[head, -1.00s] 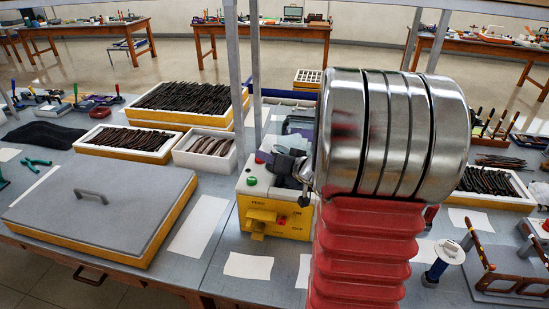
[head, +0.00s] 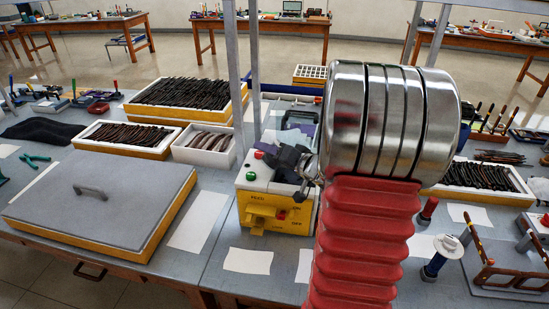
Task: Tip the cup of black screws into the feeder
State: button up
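A yellow machine (head: 273,208) with a green button and a red button on its top edge stands mid-table; it looks like the feeder. My gripper (head: 283,165), dark grey, is over the machine's top, left of my big metal and red arm links. It is small and partly hidden by my arm, so I cannot tell whether its fingers are open or shut or hold anything. I cannot make out the cup or any black screws.
A grey-lidded yellow box (head: 100,200) lies at left. Behind it are trays of dark eyeglass parts (head: 190,93) and a white bin (head: 205,146). A blue-and-white spool stand (head: 440,256) and a brown glasses frame (head: 500,272) are at right. Metal posts (head: 236,80) rise behind the machine.

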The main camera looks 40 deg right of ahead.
jog(key=shift+m+y, duration=0.3)
jog(key=shift+m, duration=0.2)
jog(key=shift+m+t, duration=0.3)
jog(key=shift+m, duration=0.2)
jog(key=shift+f, duration=0.1)
jog(key=shift+m+y, duration=0.3)
jog(key=shift+m, duration=0.1)
jog(key=shift+t, duration=0.3)
jog(key=shift+m, duration=0.5)
